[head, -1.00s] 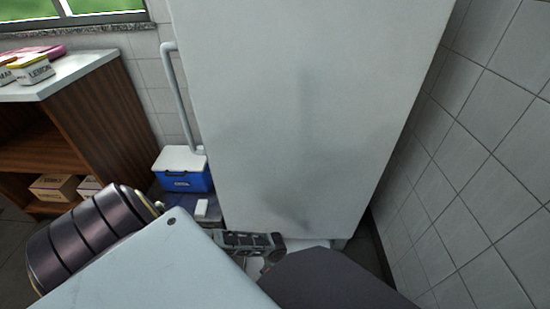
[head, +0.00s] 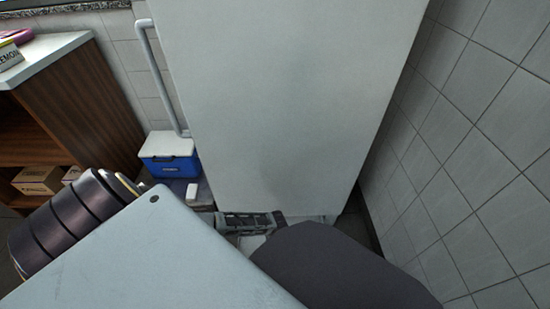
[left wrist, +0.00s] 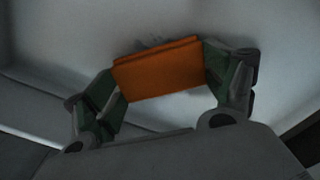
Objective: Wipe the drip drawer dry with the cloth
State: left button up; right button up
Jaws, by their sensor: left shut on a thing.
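An orange folded cloth (left wrist: 158,70) is pinched between the fingertips of my left gripper (left wrist: 160,80) in the left wrist view. The cloth is against or just above a pale surface (left wrist: 60,40), which appears to be the drip drawer; contact is unclear. Small grey marks show beside the cloth, and I cannot tell whether they are wet. In the head view my left gripper (head: 248,222) is low at the foot of the tall white cabinet (head: 270,110), mostly hidden by my arm. A sliver of pale surface shows below it. My right gripper is out of view.
A blue cooler box with a white lid (head: 168,155) stands left of the cabinet, with a small white block (head: 192,193) near it. A wooden shelf unit (head: 90,100) is at left. A tiled wall (head: 480,150) closes the right side.

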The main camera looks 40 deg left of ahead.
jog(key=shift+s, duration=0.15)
pick_arm(q)
jog(key=shift+w+d, duration=0.1)
jog(key=shift+d, duration=0.05)
jog(key=shift+w+d+f, duration=0.1)
jog(key=shift+w+d, duration=0.3)
jog(key=shift+d, duration=0.15)
jog(key=shift+w+d+b, duration=0.4)
jog(key=shift+w+d, duration=0.2)
jog(key=shift+d, duration=0.1)
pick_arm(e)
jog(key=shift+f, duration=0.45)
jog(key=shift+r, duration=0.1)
pick_arm(q)
jog(key=shift+d+p, duration=0.1)
jog(key=shift+p, duration=0.2)
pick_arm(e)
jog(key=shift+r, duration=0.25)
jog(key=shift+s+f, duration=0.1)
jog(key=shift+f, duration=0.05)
